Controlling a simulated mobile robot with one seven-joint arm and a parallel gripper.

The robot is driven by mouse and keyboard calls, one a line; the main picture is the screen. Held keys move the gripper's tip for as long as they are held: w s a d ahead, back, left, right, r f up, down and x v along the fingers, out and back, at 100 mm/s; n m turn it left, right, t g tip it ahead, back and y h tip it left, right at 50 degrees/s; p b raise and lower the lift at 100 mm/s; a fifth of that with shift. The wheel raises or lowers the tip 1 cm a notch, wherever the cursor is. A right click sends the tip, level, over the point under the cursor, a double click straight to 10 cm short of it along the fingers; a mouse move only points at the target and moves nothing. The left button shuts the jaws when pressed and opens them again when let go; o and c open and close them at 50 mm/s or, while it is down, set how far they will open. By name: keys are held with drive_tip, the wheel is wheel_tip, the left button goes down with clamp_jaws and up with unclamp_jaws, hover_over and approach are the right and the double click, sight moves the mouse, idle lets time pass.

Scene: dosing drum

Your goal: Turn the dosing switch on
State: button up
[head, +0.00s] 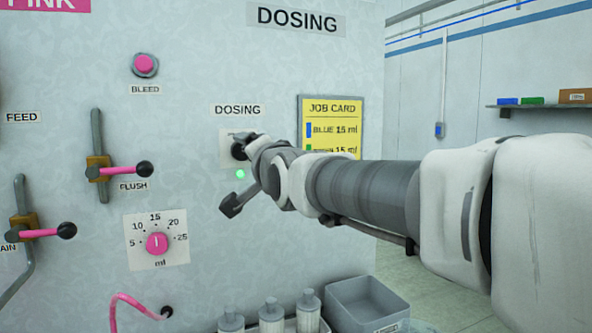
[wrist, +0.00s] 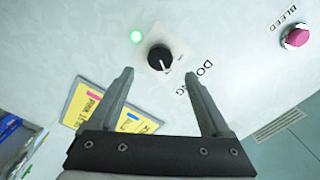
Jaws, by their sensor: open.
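The dosing switch is a round black knob (wrist: 160,58) on a pale plate. In the wrist view a white mark on its face points roughly toward the DOSING label (wrist: 195,79). In the head view the switch plate (head: 226,150) shows, with the knob partly hidden by my arm's end. A green lamp (head: 240,174) glows just below the switch; it also shows in the wrist view (wrist: 137,37). My gripper (wrist: 159,77) is open and empty, its fingertips pointing toward the panel. The knob appears just beyond the gap between the fingers, and I see no contact.
A yellow job card (head: 330,112) hangs right of the switch, partly behind my arm. The pink bleed button (head: 144,65), the flush lever (head: 122,171) and the ml dial (head: 157,243) are to the left. Bottles (head: 270,316) and a grey bin (head: 368,306) stand below.

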drive_tip(key=v, duration=1)
drive_tip(key=s+d+f+n+g+h, duration=0.1)
drive_tip(key=s+d+f+g+h, duration=0.15)
drive_tip(key=d+f, duration=0.45)
drive_tip(key=s+d+f+n+g+h, duration=0.2)
drive_tip(key=s+d+f+h, duration=0.1)
drive_tip(key=d+f, duration=0.4)
drive_tip(key=s+d+f+n+g+h+p, duration=0.1)
drive_tip(key=s+d+f+n+g, duration=0.2)
drive_tip(key=s+f, duration=0.4)
drive_tip(key=s+d+f+g+h+p, duration=0.1)
drive_tip(key=s+d+f+g, duration=0.25)
drive_tip(key=s+f, duration=0.35)
wheel_tip(320, 180, up, 15)
drive_tip(key=p, duration=1.4)
drive_tip(key=shift+d+f, duration=0.15)
drive_tip(key=shift+d, duration=0.15)
